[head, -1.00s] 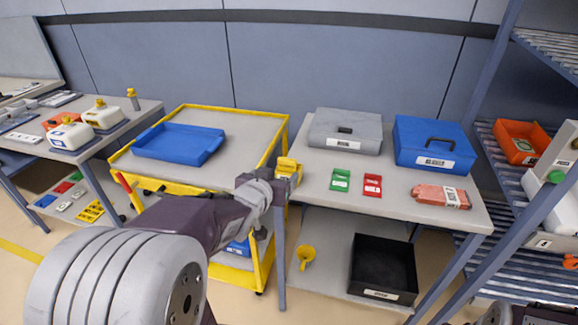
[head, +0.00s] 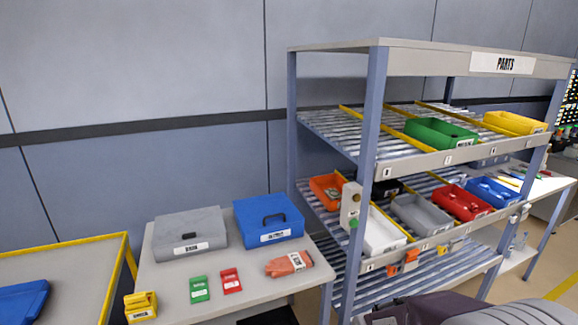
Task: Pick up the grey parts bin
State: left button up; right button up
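The grey parts bin (head: 421,215) sits on the middle tier of the parts rack (head: 400,160). It stands between a white bin (head: 381,233) on its left and a red bin (head: 463,203) on its right. It is an open-topped bin tilted toward the front of the sloping shelf. Neither gripper is in view. A part of my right arm shows at the bottom right, below the rack, and its gripper end is out of the frame.
An orange bin (head: 327,190) and a blue bin (head: 493,192) share that tier. Green (head: 440,134) and yellow (head: 514,122) bins are above. A rack post (head: 366,165) and box with green button (head: 350,205) stand left. A table (head: 240,262) holds grey and blue cases.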

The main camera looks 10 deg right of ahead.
aim_at(424, 218)
jog(key=z, duration=1.3)
jog(key=i+l+u, duration=0.1)
jog(key=i+u, duration=0.25)
jog(key=i, duration=0.15)
jog(key=i+l+u, duration=0.2)
jog(key=i+u, duration=0.15)
jog(key=i, duration=0.2)
jog(key=i+l+u, duration=0.3)
jog(key=i+l, duration=0.05)
jog(key=i, duration=0.1)
